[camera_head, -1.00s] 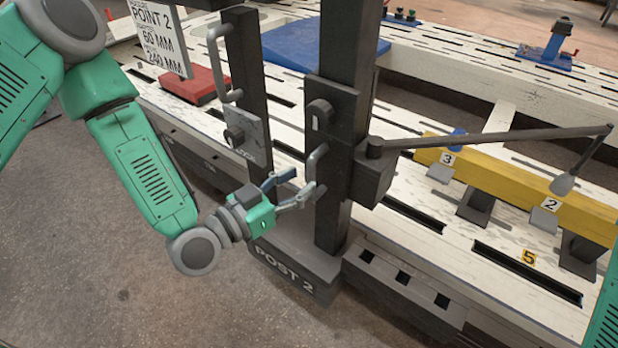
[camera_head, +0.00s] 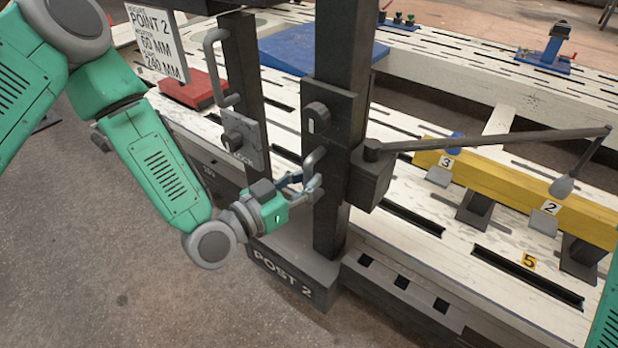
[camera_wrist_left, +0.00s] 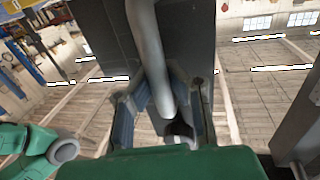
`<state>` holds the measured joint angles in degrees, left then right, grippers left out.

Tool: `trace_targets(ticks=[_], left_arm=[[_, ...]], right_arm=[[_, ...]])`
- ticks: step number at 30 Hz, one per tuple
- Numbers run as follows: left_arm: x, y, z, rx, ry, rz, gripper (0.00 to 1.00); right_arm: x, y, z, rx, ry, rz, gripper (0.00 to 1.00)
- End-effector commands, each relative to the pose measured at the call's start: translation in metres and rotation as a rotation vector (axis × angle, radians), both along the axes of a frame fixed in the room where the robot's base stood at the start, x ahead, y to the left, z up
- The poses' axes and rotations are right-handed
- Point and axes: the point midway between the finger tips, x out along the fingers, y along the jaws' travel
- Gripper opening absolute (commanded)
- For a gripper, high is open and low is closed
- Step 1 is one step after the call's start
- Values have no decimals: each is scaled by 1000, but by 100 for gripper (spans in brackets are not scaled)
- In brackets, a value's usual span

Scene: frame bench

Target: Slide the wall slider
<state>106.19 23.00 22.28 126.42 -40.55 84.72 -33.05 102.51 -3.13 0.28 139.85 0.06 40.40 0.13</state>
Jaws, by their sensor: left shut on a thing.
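The wall slider appears as a dark carriage (camera_head: 331,118) on the tall black post, with a grey bar handle (camera_head: 314,165) on its left side. My left gripper (camera_head: 305,187) is at the lower part of this handle and shut on it. In the left wrist view the handle (camera_wrist_left: 147,50) runs down between the two fingers of my left gripper (camera_wrist_left: 160,100), with a dark plate behind it. The fingers hide part of the handle's lower end. My right gripper is not in view; only a bit of my right arm shows at the right edge.
A second post with a LOCK plate (camera_head: 241,140) and its own handle (camera_head: 217,65) stands to the left. A long lever arm (camera_head: 500,138) reaches right over a yellow beam (camera_head: 510,190). The floor at lower left is clear.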

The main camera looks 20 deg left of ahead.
Motion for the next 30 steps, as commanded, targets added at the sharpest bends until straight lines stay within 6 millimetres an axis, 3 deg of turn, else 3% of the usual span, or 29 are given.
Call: trace_targets(ticks=[15, 19, 28, 30], left_arm=[[1, 0, 98, -3, -9, 0, 0], [0, 0, 106, -3, -7, 0, 0], [0, 0, 103, -2, -3, -1, 0], [0, 0, 102, -2, -2, -1, 32]], right_arm=[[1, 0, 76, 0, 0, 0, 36], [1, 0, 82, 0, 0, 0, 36], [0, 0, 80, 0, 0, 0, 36], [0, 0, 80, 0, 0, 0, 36]])
